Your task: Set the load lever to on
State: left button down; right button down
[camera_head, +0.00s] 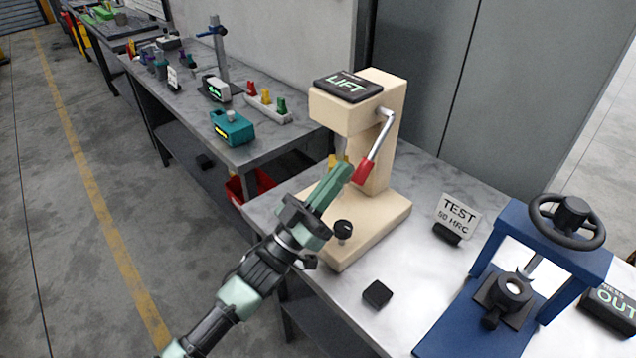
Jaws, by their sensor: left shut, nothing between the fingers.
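A cream hardness tester (387,130) stands on the grey bench, with a black block marked LIFT (347,87) on its top. Its lever (380,137) is a metal crank on the right side of the head, with a red grip (364,171) at its lower end, hanging down and slightly left. My left gripper (341,172) is shut and empty, in front of the tester's column. Its fingertips are just left of the red grip; I cannot tell whether they touch. The gripper hides part of the tester's base and spindle. My right gripper is not in view.
A black knob (343,227) sits on the tester's base. A sign reading TEST 50 HRC (457,215), a small black block (377,293) and a blue press with a handwheel (520,270) stand on the bench (425,260). A second bench with tools is behind left.

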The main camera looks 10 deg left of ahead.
aim_at(356, 174)
pick_arm(q)
jog(key=shift+w+d+f, duration=0.6)
jog(key=shift+d+f, duration=0.05)
jog(key=shift+d, duration=0.05)
jog(key=b, duration=0.1)
jog(key=f+b, duration=0.1)
jog(key=b, duration=0.1)
jog(key=shift+w+d+f+h, duration=0.25)
jog(key=shift+w+d+h, duration=0.05)
jog(key=shift+h, duration=0.1)
jog(key=shift+b, duration=0.6)
jog(key=shift+s+a+r+t, duration=0.1)
jog(key=shift+s+r+t, duration=0.1)
jog(key=shift+s+t, duration=0.1)
jog(key=shift+w, duration=0.1)
jog(key=shift+r, duration=0.1)
